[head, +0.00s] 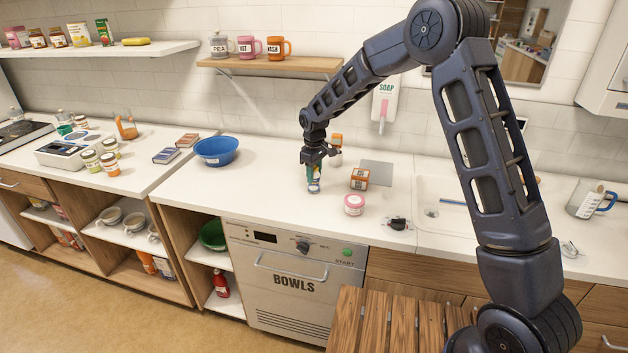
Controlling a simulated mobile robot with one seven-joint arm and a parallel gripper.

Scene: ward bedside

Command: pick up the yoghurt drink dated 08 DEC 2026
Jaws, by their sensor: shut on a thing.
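My gripper (314,160) points down over the white counter (275,205), right of the blue bowl. It is shut on a small bottle with blue, green and white colouring (314,184), which is upright. I cannot tell whether the bottle touches the counter. Its upper part is hidden by the gripper, and no date can be read on it at this size, so I cannot confirm it is the yoghurt drink dated 08 DEC 2026.
Close by stand an orange box (359,179), a pink-lidded tub (354,205) and an orange-topped bottle (336,145). A blue bowl (216,151) is to the left. A shelf with mugs (270,65) hangs above. The sink (440,205) is at right.

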